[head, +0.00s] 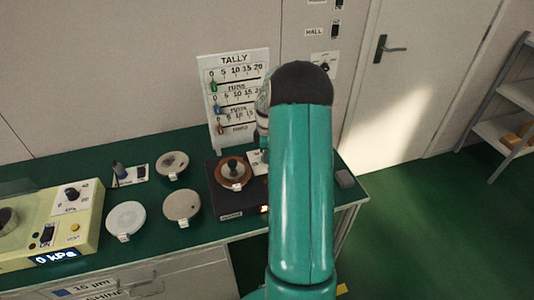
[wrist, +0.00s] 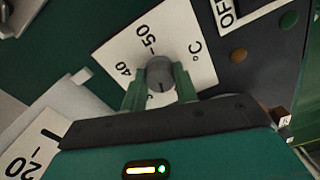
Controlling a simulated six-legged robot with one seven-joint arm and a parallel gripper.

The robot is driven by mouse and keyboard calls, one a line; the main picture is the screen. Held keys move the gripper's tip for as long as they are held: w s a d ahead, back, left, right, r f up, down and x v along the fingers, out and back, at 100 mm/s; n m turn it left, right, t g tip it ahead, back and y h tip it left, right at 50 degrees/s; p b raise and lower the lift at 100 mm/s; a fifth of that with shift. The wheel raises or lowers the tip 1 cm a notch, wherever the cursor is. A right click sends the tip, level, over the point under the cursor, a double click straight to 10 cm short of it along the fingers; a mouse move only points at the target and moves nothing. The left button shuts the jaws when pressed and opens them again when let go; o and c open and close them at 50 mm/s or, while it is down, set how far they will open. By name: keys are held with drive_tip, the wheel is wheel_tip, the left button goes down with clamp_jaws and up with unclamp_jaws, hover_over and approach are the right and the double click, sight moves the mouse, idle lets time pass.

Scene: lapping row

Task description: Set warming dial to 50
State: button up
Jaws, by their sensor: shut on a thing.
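The warming dial is a grey round knob (wrist: 160,72) on a white scale plate (wrist: 190,35) marked 40, 50 and °C in the wrist view. My gripper (wrist: 160,84) has its two green fingers on either side of the knob, shut on it. A short dark line shows on the knob's lower face in the picture; I cannot tell its exact reading. In the head view, my arm hides the dial and most of the gripper. The dark warming unit (head: 222,203) there carries a brown disc (head: 233,173) with a black knob.
A white TALLY board (head: 235,95) with sliders stands behind the unit. Several round discs, one being a pale one (head: 126,218), lie left on the green bench. A cream machine (head: 75,225) with a 0 kPa display stands far left.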

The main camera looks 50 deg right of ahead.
drive_tip(key=m, duration=0.4)
drive_tip(key=shift+m, duration=0.4)
drive_tip(key=m, duration=0.8)
drive_tip(key=shift+a+r, duration=0.1)
drive_tip(key=m, duration=0.4)
drive_tip(key=shift+m, duration=0.3)
drive_tip(key=m, duration=0.3)
drive_tip(key=shift+m, duration=0.3)
drive_tip(key=m, duration=0.4)
drive_tip(key=shift+w+m, duration=0.1)
drive_tip(key=shift+m, duration=0.2)
drive_tip(key=m, duration=0.8)
drive_tip(key=shift+m, duration=0.3)
